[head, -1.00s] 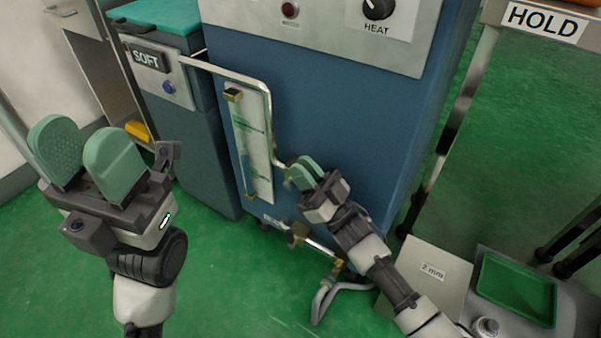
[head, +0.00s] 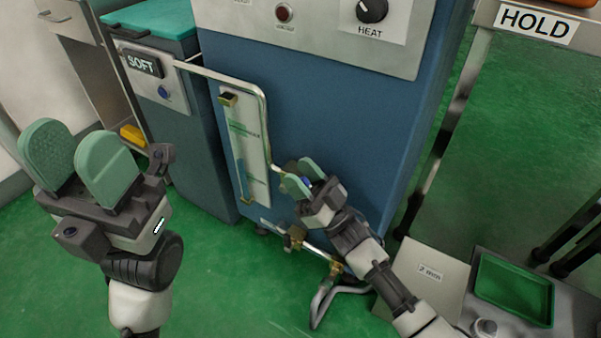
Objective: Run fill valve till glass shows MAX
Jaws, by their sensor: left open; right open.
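The sight glass (head: 246,146) is a pale upright strip on the blue machine front (head: 335,110), with brass fittings at its ends. Its greenish marks are too small to read, and I cannot tell the level. A metal pipe (head: 228,79) runs from the SOFT cabinet (head: 160,72) and bends down beside the glass. My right gripper (head: 300,178) is open at the pipe's lower end, right of the glass. A small blue part (head: 306,182), perhaps the fill valve's handle, shows between its fingers; contact is unclear. My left gripper (head: 80,162) is open and empty at the left.
A brass drain fitting (head: 296,238) with a pipe and grey hose sits low on the machine. A green tray (head: 514,289) and a plate (head: 425,275) lie at lower right. A HOLD table (head: 537,22) stands at upper right. Open green floor lies at lower left.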

